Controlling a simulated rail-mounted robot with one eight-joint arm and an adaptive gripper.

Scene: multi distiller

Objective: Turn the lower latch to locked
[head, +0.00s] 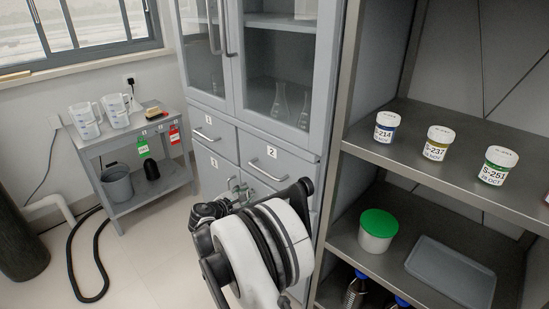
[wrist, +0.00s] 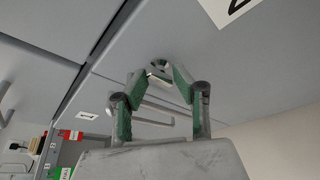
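A small round metal latch (wrist: 158,69) sits on the grey cabinet front in the wrist view. A slot or knob detail shows on it, but its turn position is too small to tell. My gripper (wrist: 161,78) has green-padded fingers, spread apart with their tips on either side of the latch. I cannot tell whether they touch it. In the head view my gripper (head: 238,190) is at the lower cabinet fronts, partly behind my arm, and the latch cannot be made out there.
The grey cabinet (head: 262,155) has bar handles and numbered labels. An open shelf (head: 430,180) at right holds labelled jars, a green-lidded tub (head: 377,230) and a grey tray (head: 450,272).

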